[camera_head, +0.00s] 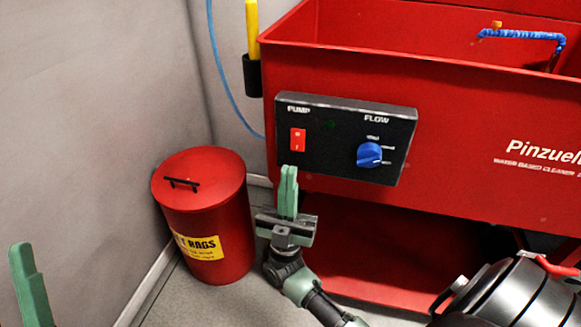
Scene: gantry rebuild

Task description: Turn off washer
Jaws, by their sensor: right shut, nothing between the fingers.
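The red parts washer (460,130) stands at the right, with a black control panel (335,158) on its front. The panel has a red pump switch (298,140) at its left and a blue flow knob (369,155) at its right. A dark green spot above the middle of the panel looks unlit. My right gripper (289,172) points up, its green fingers shut and empty, with the tips just below the pump switch. I cannot tell whether they touch the panel. A green finger of my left gripper (30,285) shows at the lower left; the rest is out of view.
A red lidded rags bin (205,215) stands left of the panel, near the grey wall (90,120). A blue hose (222,75) and a yellow-handled tool (252,30) in a black holder are beside the washer. A black cylinder (515,297) is at the lower right.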

